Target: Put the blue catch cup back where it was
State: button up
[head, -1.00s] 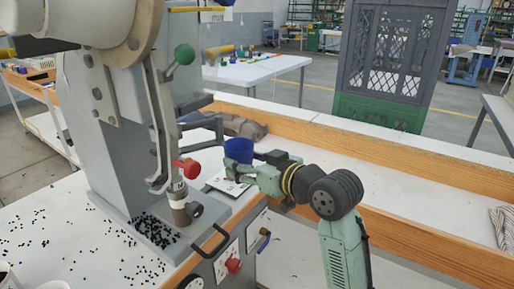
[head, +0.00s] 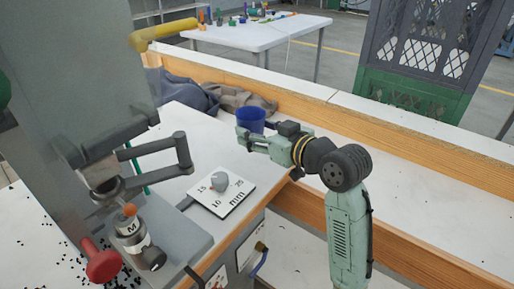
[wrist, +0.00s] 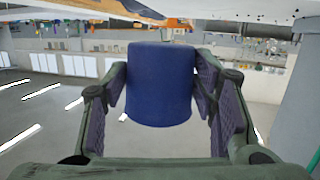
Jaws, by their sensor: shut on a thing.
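The blue catch cup (head: 251,119) is held upright between the fingers of my gripper (head: 252,137), over the far part of the white bench top. In the wrist view the cup (wrist: 160,85) sits between the two dark finger pads of my gripper (wrist: 158,98). The grey press (head: 75,60) stands at the left. Its bracket (head: 155,150) reaches right, apart from the cup. The cup's inside is hidden.
A white card (head: 228,203) marked in mm lies on the bench with a grey round piece (head: 219,181) on it. A red knob (head: 102,262) is at the press's front. Black bits (head: 62,262) are scattered around. Cloths (head: 235,98) lie behind the cup.

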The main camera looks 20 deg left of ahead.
aim_at(260, 162)
jog(key=shift+f, duration=2.95)
jog(key=shift+f, duration=0.1)
jog(key=o, duration=1.2)
jog(key=shift+c, duration=0.2)
jog(key=shift+r+p, duration=0.2)
jog(key=shift+p, duration=0.1)
jog(key=shift+s+d+b, duration=0.15)
jog(key=shift+d+b, duration=0.15)
jog(key=b+v, duration=0.2)
jog(key=v, duration=0.9)
jog(key=shift+s+d, duration=0.15)
